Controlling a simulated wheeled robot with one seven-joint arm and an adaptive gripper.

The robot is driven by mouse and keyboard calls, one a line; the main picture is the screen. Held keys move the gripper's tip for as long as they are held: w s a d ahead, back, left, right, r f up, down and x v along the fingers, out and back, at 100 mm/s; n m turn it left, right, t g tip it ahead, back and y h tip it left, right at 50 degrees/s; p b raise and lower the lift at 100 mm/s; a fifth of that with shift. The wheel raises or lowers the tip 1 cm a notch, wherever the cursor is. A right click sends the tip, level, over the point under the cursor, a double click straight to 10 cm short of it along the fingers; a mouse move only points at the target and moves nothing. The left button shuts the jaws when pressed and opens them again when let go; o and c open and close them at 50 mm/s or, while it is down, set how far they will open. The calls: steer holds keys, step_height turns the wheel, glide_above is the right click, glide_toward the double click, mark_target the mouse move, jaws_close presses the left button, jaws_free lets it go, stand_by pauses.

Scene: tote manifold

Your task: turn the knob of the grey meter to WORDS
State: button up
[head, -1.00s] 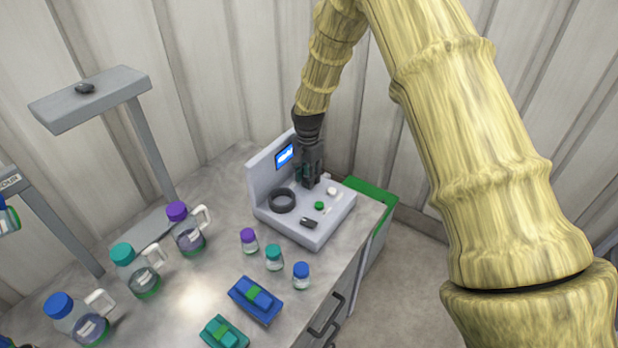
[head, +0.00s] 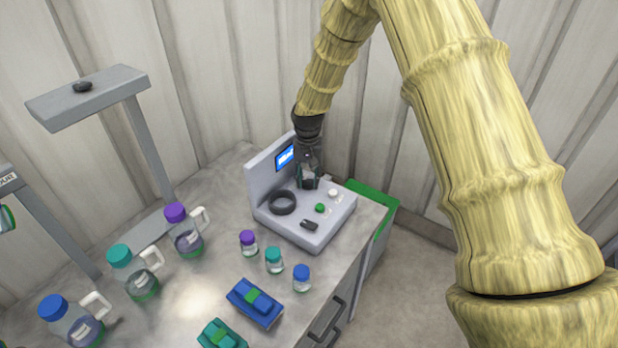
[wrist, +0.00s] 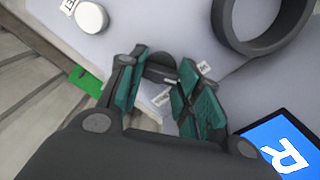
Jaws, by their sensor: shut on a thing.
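The grey meter (head: 328,228) stands on the bench, with an upright back panel holding a blue lit screen (head: 286,157). The screen shows a large white R in the wrist view (wrist: 284,150). My gripper (head: 308,182) points down at the back of the meter's top face. In the wrist view its teal-padded fingers (wrist: 160,84) are shut on a dark knob (wrist: 160,66), one on each side. A pale pointer line shows on the knob's edge, towards the right finger. Small white labels (wrist: 204,67) lie around the knob, too small or covered to read.
A dark ring (head: 282,202), a white button (head: 333,192), a green button (head: 320,208) and a black part (head: 309,225) sit on the meter. Small capped jars (head: 274,260) stand in front. Larger handled bottles (head: 186,232) stand left. A green-rimmed bin (head: 384,212) is right.

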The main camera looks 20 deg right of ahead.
steer(key=shift+w+r, duration=0.15)
steer(key=o, duration=1)
step_height(320, 180, up, 12)
steer(key=shift+f, duration=0.1)
stand_by(0.5)
